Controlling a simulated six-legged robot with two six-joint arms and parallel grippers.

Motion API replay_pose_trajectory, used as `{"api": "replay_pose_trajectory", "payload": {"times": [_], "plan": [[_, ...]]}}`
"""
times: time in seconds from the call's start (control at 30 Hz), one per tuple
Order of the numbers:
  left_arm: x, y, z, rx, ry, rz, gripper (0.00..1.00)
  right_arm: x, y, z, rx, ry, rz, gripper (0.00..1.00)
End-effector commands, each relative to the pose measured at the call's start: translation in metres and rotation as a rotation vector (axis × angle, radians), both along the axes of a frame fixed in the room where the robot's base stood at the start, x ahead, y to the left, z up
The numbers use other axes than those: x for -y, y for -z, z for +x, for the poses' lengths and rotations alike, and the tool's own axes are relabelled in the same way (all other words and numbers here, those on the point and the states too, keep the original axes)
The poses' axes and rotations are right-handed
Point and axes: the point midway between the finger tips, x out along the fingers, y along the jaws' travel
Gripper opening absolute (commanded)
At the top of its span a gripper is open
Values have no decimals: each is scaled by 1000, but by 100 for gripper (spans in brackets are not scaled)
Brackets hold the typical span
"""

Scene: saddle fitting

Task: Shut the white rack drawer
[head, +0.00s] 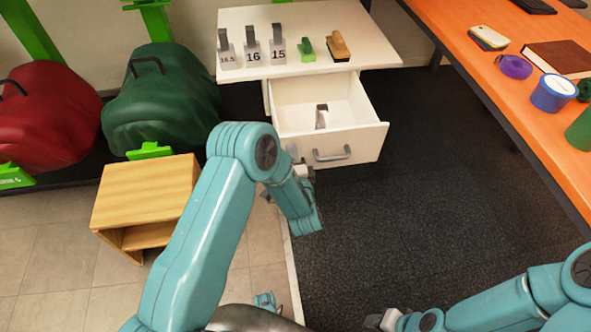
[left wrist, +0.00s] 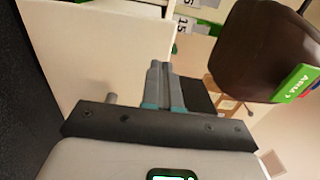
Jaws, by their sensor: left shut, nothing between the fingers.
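The white rack drawer (head: 366,143) stands pulled out below the white rack top (head: 350,52) in the head view. Its grey bar handle (head: 332,154) is on the front panel. A grey upright piece with a pale tag (head: 321,117) is inside it. My left gripper (head: 296,158) is at the left end of the drawer front, shut and empty; I cannot tell whether it touches. In the left wrist view its closed fingers (left wrist: 160,70) point towards a white panel (left wrist: 95,45) at left. My right gripper (head: 376,320) is low in the head view, its fingers unclear.
Gauges marked 16.5, 16 and 15 (head: 251,50), a green brush (head: 306,49) and a tan brush (head: 338,46) are on the rack top. A wooden stool (head: 147,190) and saddles (head: 160,98) are at left. An orange bench (head: 470,50) is at right. Dark floor in front is clear.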

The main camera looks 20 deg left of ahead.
Motion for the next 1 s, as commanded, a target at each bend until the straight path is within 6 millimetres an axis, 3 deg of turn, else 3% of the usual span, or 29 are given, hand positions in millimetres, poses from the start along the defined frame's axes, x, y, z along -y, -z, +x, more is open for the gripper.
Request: {"api": "replay_pose_trajectory", "payload": {"times": [0.23, 0.77, 1.0], "plan": [[-12, 0, 16, 0, 0, 0, 0, 0, 5, 0, 0, 0, 0, 43], [-15, 1, 21, 1, 0, -1, 0, 0, 8, 0, 0, 0, 0, 43], [-30, 3, 43, 3, -2, -1, 0, 0, 20, 0, 0, 0, 0, 43]]}}
